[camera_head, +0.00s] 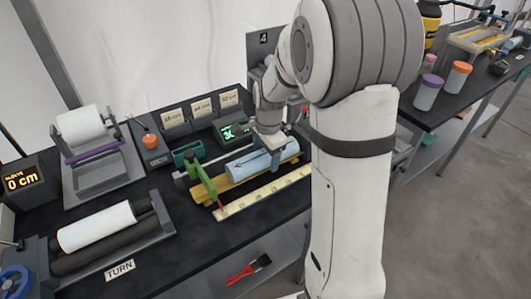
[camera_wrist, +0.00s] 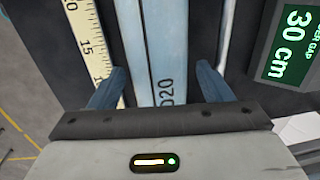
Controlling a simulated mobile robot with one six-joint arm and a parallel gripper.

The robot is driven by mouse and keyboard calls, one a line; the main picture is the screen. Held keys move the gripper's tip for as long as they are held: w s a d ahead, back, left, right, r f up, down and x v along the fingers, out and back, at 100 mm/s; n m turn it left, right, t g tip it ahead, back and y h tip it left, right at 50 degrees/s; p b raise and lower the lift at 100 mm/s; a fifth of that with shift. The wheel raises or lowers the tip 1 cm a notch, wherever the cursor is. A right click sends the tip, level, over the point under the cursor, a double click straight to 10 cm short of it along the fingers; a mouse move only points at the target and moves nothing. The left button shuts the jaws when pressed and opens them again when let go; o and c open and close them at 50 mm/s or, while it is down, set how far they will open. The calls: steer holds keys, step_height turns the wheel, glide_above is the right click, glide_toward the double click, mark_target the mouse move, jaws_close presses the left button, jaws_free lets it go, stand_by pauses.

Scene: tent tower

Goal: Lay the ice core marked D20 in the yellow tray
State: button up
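A pale blue ice core (camera_head: 262,160) lies lengthwise on a yellow bed (camera_head: 232,182) on the dark bench in the head view. In the wrist view the core (camera_wrist: 158,40) is marked D20. My gripper (camera_head: 268,143) is above the core in the head view. In the wrist view my gripper (camera_wrist: 160,88) has its two blue fingers apart, one on each side of the core. A gap shows between the right finger and the core. The fingertips' depth beside the core is hard to tell. My arm hides part of the bench to the right.
A green upright piece (camera_head: 205,175) stands at the bed's left end, and a ruler strip (camera_head: 262,192) runs in front. A display reading 30 cm (camera_wrist: 295,45) is beside it. A white cylinder (camera_head: 97,226) lies on rollers at left. Lidded jars (camera_head: 428,92) stand on the right bench.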

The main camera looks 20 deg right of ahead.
steer(key=shift+o, duration=0.6)
steer(key=r, duration=0.7)
steer(key=shift+s+r, duration=0.1)
steer(key=shift+s, duration=0.2)
steer(key=shift+r, duration=0.3)
steer(key=shift+d, duration=0.1)
steer(key=shift+s, duration=0.15)
steer(key=s+a+r+n+t, duration=0.1)
steer(key=s+r+n, duration=0.1)
steer(key=s+n, duration=1.2)
steer(key=s, duration=0.6)
steer(key=shift+s+a+r+n, duration=0.2)
steer(key=shift+a+n, duration=0.1)
steer(key=shift+a, duration=0.1)
